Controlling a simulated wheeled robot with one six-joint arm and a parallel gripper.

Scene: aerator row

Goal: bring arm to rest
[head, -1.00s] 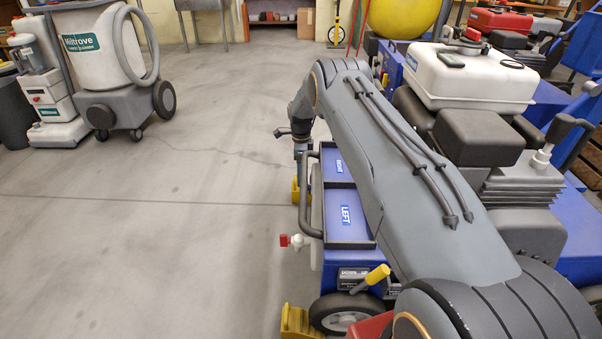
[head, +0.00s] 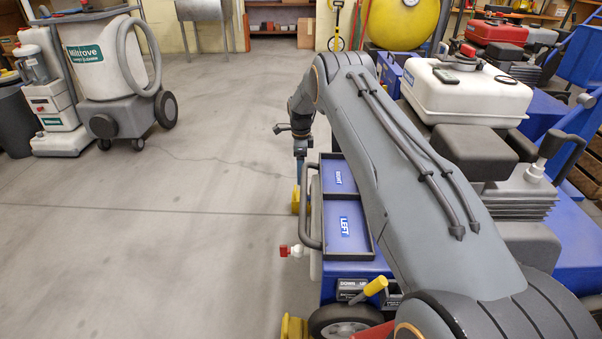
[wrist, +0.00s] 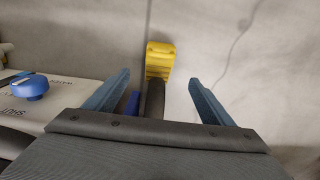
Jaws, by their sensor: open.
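My arm reaches forward from the lower right in the head view. My gripper (head: 301,168) hangs at its far end, beside the far end of a blue machine with a black-rimmed tray marked LEFT and RIGHT (head: 345,228). In the wrist view my gripper (wrist: 158,90) has its two blue-grey fingers wide apart, with nothing held. Between the fingers, below, a yellow wheel chock (wrist: 160,58) lies on the floor by a dark bar. A blue knob (wrist: 31,87) on a pale panel lettered SHUT is left of the fingers.
A white tank (head: 466,90) and engine machines crowd the right. A yellow-handled lever (head: 374,287) and a red-ended valve (head: 284,250) stick out near my arm. A white Miltrove machine (head: 103,60) stands back left. The floor (head: 150,230) left of the blue machine is clear.

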